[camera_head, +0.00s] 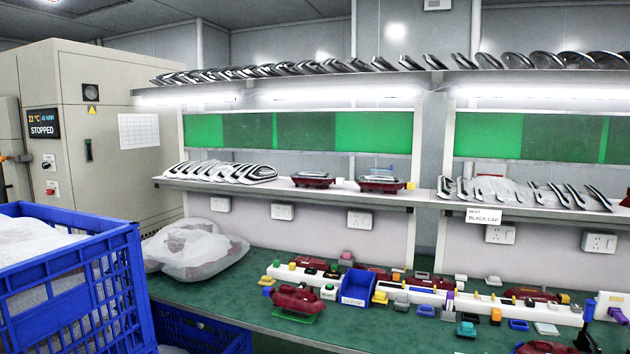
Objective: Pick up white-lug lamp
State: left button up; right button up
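Several dark red lamps are in view. One lamp (314,180) sits on the middle shelf, with a small pale piece near its right end. Another lamp (381,184) sits to its right on that shelf, with a yellow piece at its right end. A red lamp (297,300) rests on a green holder at the front left of the green bench. Another red lamp (530,294) lies further right on the bench, and one (545,347) is cut off by the bottom edge. I cannot tell surely which lamp has the white lug. Neither of my grippers is visible.
A blue crate (75,262) stands at the left, close to the bench (225,305). A plastic-wrapped bundle (195,250) lies on the bench's left end. A blue scrap bin (355,286) and several small coloured blocks crowd the middle. An unclear dark shape (588,340) is at bottom right.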

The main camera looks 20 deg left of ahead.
aim_at(316, 176)
jog(key=i+j+z, duration=0.4)
jog(key=j, duration=0.3)
jog(key=i+j+z, duration=0.2)
jog(key=j, duration=0.2)
